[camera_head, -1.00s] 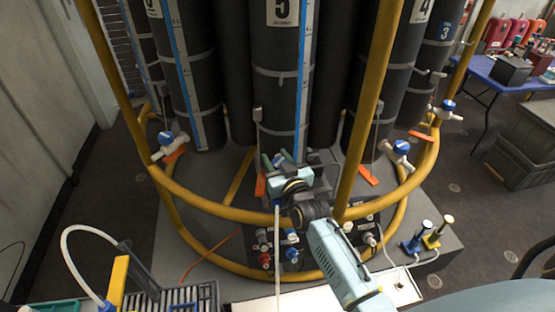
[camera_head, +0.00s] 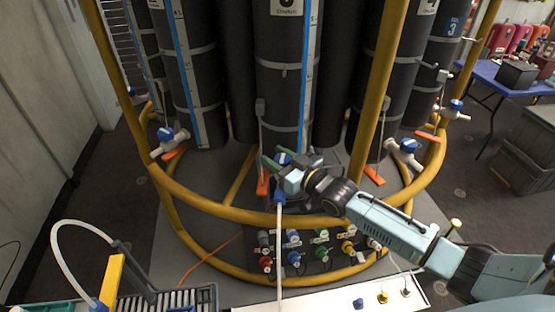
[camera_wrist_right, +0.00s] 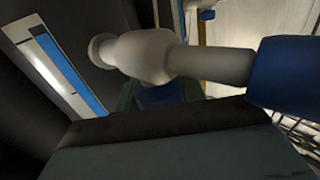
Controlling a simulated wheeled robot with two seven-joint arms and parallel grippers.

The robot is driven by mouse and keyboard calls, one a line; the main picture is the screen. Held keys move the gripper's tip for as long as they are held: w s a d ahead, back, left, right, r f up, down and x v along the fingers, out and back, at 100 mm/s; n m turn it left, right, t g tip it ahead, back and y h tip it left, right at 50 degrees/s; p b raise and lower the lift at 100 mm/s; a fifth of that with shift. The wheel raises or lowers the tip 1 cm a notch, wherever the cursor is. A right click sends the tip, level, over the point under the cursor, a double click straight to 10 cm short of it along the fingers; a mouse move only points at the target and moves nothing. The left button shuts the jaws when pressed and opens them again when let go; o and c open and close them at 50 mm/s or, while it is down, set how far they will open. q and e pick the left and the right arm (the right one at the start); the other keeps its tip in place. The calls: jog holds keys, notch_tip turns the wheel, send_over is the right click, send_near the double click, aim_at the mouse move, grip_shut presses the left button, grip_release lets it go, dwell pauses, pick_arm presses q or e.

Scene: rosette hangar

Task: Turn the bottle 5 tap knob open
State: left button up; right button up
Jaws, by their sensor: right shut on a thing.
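Bottle 5 (camera_head: 283,100), a tall dark cylinder with a blue level strip, stands at the centre; its label is cut off at the top edge. Its tap is mostly hidden behind my right gripper (camera_head: 284,160) in the head view. The right wrist view shows the white tap body (camera_wrist_right: 150,55) close up, with a blue hose fitting (camera_wrist_right: 285,75) at the right. The blue knob (camera_wrist_right: 160,97) sits between the green fingers, which are shut on it. A white hose (camera_head: 279,240) hangs down from the tap's blue fitting (camera_head: 279,197). My left gripper is out of view.
A yellow tubular frame (camera_head: 230,213) rings the bottles, with an upright (camera_head: 375,90) right of my gripper. Neighbouring taps (camera_head: 168,140) and (camera_head: 404,150) have blue knobs. A panel of coloured connectors (camera_head: 320,250) lies below. A blue table (camera_head: 500,78) stands at the back right.

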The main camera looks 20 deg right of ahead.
jog(key=shift+r, duration=0.1)
jog(key=o, duration=1)
jog(key=shift+s, duration=0.1)
jog(key=v, duration=1.3)
jog(key=shift+s+d, duration=0.1)
